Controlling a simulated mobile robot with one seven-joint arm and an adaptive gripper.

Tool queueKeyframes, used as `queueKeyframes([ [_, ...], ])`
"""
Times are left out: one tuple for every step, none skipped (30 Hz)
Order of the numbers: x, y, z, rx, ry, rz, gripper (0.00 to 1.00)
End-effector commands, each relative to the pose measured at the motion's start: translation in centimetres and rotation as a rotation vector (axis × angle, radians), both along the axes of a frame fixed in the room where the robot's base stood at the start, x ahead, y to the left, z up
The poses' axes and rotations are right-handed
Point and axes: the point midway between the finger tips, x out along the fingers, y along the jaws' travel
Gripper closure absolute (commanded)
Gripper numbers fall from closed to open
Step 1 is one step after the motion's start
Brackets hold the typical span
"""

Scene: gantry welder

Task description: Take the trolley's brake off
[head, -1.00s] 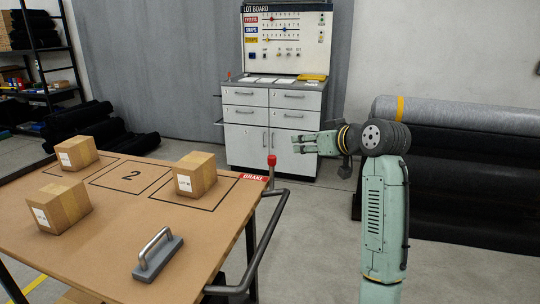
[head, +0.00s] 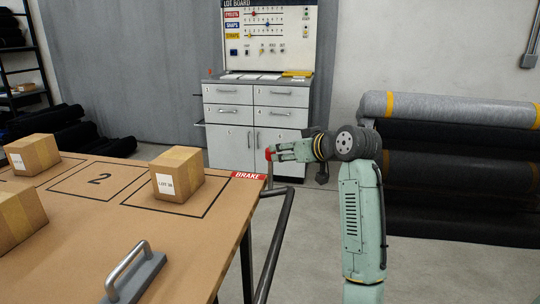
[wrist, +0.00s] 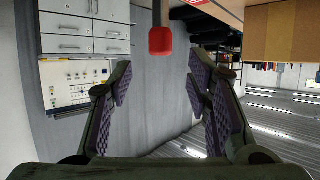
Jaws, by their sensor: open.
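The trolley (head: 75,237) has a brown top and stands at the left of the head view. Its brake lever has a red knob (head: 269,154) on a thin upright post at the trolley's right corner, beside the red BRAKE label (head: 248,176). My gripper (head: 277,153) is at the knob's height and close to it in the head view. In the wrist view the red knob (wrist: 160,41) is ahead of my open fingers (wrist: 158,87), near the middle between them. The fingers are apart with nothing between them, and I see no contact with the knob.
Several cardboard boxes (head: 178,174) and a grey block with a handle (head: 134,272) sit on the trolley top. A dark push rail (head: 275,243) runs along its right side. A drawer cabinet (head: 256,120) stands behind, and rolls (head: 455,108) lie at the right.

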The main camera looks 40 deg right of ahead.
Motion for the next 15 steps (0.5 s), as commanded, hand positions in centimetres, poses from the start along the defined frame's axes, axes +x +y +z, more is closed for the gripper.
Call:
queueKeyframes([
  [0.9, 0.0, -0.2, 0.002, 0.004, 0.002, 0.55],
  [1.5, 0.0, -0.4, 0.003, 0.004, 0.002, 0.55],
  [2.2, -0.1, -0.7, 0.003, 0.004, 0.003, 0.55],
  [2.8, -0.1, -0.9, 0.003, 0.003, 0.003, 0.55],
  [3.3, -0.1, -1.2, 0.003, 0.005, 0.003, 0.55],
  [4.0, -0.2, -1.4, 0.002, 0.003, 0.002, 0.55],
  [4.5, -0.3, -1.6, 0.002, 0.004, 0.002, 0.55],
  [5.0, -0.3, -1.9, 0.002, 0.003, 0.002, 0.55],
  [5.6, -0.4, -2.1, 0.002, 0.003, 0.001, 0.55],
  [6.0, -0.4, -2.3, 0.002, 0.003, 0.001, 0.55],
  [6.4, -0.4, -2.5, 0.002, 0.003, 0.001, 0.55],
  [6.9, -0.4, -2.7, 0.001, 0.003, 0.002, 0.55],
  [7.2, -0.5, -2.8, 0.001, 0.002, 0.002, 0.55],
  [7.4, -0.5, -2.9, 0.001, 0.002, 0.002, 0.55],
  [7.7, -0.5, -3.1, 0.000, 0.002, 0.002, 0.55],
])
